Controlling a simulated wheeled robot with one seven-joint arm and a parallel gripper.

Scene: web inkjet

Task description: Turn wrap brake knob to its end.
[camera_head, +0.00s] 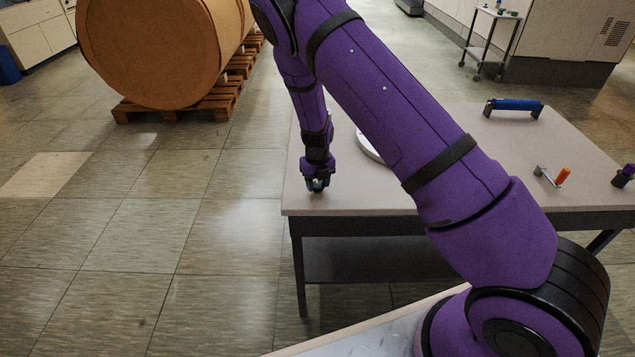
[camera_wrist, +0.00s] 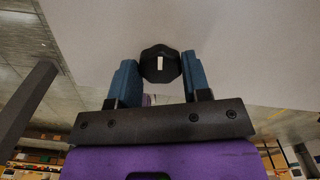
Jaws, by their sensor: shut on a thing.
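The wrap brake knob (camera_wrist: 160,66) is a black, faceted knob with a white pointer mark, standing on a pale surface in the wrist view. The white mark runs nearly up and down in that picture. My gripper (camera_wrist: 160,70) has its blue fingers on either side of the knob and is shut on it. In the head view my gripper (camera_head: 317,184) is at the left front corner of the table (camera_head: 455,193). The knob is hidden there behind the gripper.
A white round thing (camera_head: 369,148) is partly hidden behind my arm. A blue roller (camera_head: 514,104), a crank with an orange grip (camera_head: 562,176) and a dark-and-purple part (camera_head: 624,174) are on the table's right side. A big brown roll (camera_head: 150,52) stands on a pallet (camera_head: 215,104).

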